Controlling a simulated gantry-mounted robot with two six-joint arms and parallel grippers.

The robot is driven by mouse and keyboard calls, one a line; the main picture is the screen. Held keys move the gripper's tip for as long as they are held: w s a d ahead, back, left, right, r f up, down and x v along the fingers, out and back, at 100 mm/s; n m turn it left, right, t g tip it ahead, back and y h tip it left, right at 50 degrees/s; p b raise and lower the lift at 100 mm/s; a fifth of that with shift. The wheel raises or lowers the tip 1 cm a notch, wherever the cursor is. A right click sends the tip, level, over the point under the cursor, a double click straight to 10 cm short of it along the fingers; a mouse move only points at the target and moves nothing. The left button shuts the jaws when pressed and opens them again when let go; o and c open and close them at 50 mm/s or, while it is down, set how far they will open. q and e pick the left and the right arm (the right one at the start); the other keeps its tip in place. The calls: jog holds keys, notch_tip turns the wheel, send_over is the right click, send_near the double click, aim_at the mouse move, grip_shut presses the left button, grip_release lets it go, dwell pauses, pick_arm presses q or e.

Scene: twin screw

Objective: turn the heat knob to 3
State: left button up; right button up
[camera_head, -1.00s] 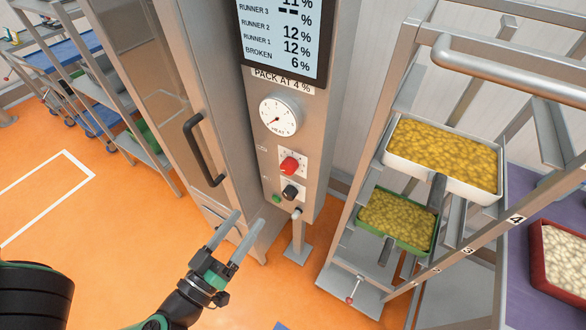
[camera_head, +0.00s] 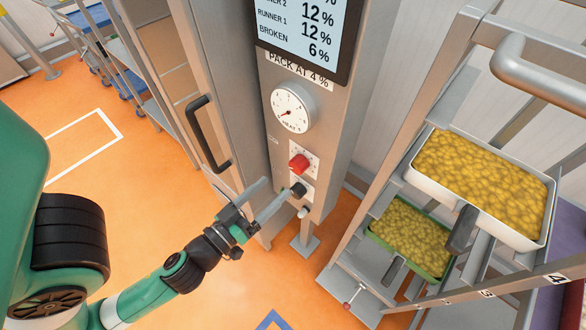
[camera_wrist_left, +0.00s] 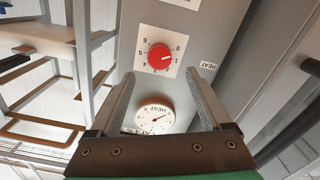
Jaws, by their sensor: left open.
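The red heat knob (camera_head: 299,163) sits on a white numbered plate on the steel oven column. In the left wrist view the red knob (camera_wrist_left: 158,57) lies beyond the fingertips, between them in the picture. Its pale pointer mark points right, near the 1. My left gripper (camera_head: 278,188) is open and empty, apart from the knob, on its lower-left side in the head view. The round white heat dial (camera_head: 292,108) is above the knob and also shows in the wrist view (camera_wrist_left: 154,116). My right gripper is not in view.
A black knob (camera_head: 298,189) sits just below the red one, close to my left fingertips in the picture. A black door handle (camera_head: 207,135) is at left. A rack with a white tray (camera_head: 420,184) and a green tray (camera_head: 440,272) stands at right.

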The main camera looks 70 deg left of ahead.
aim_at(294, 168)
pick_arm(q)
jog(key=p+x, duration=0.1)
jog(key=x, duration=0.1)
jog(key=p+x, duration=0.1)
jog(key=x, duration=0.2)
jog(key=p+x, duration=0.2)
jog(key=shift+w+a+r, duration=0.15)
jog(key=shift+w+r, duration=0.1)
jog(key=shift+r, duration=0.05)
jog(key=shift+w+a+f, duration=0.15)
jog(key=shift+w, duration=0.15)
grip_shut()
